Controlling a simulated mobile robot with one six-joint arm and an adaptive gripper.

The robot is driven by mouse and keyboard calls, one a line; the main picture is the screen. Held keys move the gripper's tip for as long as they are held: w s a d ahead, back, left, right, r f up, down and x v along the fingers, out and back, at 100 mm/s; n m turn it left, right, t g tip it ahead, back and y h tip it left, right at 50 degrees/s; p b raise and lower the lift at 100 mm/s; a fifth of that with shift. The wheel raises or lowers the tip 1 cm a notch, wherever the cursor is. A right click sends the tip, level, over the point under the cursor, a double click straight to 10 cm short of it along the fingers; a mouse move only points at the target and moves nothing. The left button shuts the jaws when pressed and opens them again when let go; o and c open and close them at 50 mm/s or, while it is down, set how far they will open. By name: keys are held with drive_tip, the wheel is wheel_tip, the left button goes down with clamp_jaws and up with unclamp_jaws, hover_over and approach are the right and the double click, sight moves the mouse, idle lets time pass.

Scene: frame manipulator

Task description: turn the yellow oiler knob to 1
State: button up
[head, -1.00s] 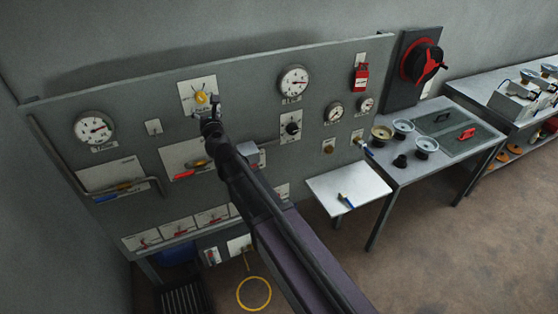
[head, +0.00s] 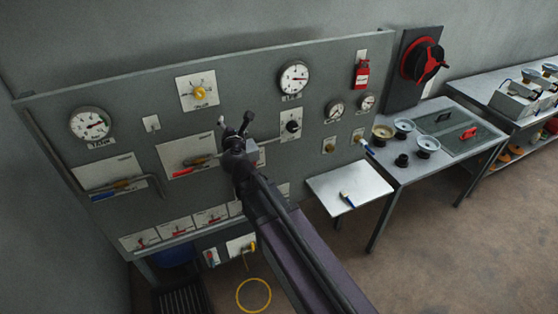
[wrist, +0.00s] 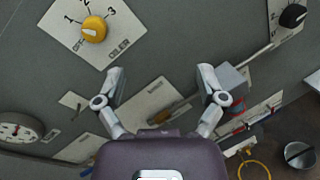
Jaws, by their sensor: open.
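The yellow oiler knob (head: 200,92) sits on a white plate at the upper left of the grey panel. In the wrist view the knob (wrist: 94,29) is at the upper left, on its plate marked OFF, 1, 2, 3 and OILER. A pale mark on the knob seems to point to the left, near OFF; I cannot tell its exact setting. My gripper (head: 235,120) is open and empty, below and to the right of the knob and apart from it. Its two spread fingers (wrist: 161,74) show in the wrist view with nothing between them.
A black knob (head: 291,127) is right of my gripper. A red-handled lever (head: 190,165) is on a plate to its left. Gauges (head: 294,77) are mounted on the panel. A small white shelf (head: 330,188) and a table with bowls (head: 428,143) stand to the right.

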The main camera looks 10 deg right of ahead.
drive_tip(key=s+d+f+m+g+h+b, duration=0.2)
drive_tip(key=d+f+m+g+h+b, duration=0.2)
drive_tip(key=d+f+m, duration=0.8)
drive_tip(key=shift+d+f+m+g+h+b, duration=0.4)
drive_tip(key=shift+d+f+h+b, duration=0.4)
drive_tip(key=shift+d+b, duration=0.5)
drive_tip(key=shift+s+a+r, duration=0.1)
drive_tip(key=shift+s, duration=0.05)
drive_tip(key=s+d+f+m+g+y+b, duration=0.1)
drive_tip(key=s+d+f+m+g+b, duration=0.1)
drive_tip(key=s+f+m, duration=0.4)
drive_tip(key=s+d+f+m+g+y+b, duration=0.2)
drive_tip(key=s+d+f+m+g+b, duration=0.1)
drive_tip(key=f, duration=0.5)
drive_tip(key=s+d+f+m+g+y+b, duration=0.1)
drive_tip(key=s+d+f+m+g+b, duration=0.2)
drive_tip(key=s, duration=0.7)
wheel_tip(320, 180, down, 4)
drive_tip(key=m+g+b, duration=0.2)
drive_tip(key=m+g, duration=0.2)
drive_tip(key=m, duration=0.1)
drive_tip(key=shift+d+m+g, duration=0.15)
drive_tip(key=shift+m+g, duration=0.15)
drive_tip(key=shift+f, duration=0.1)
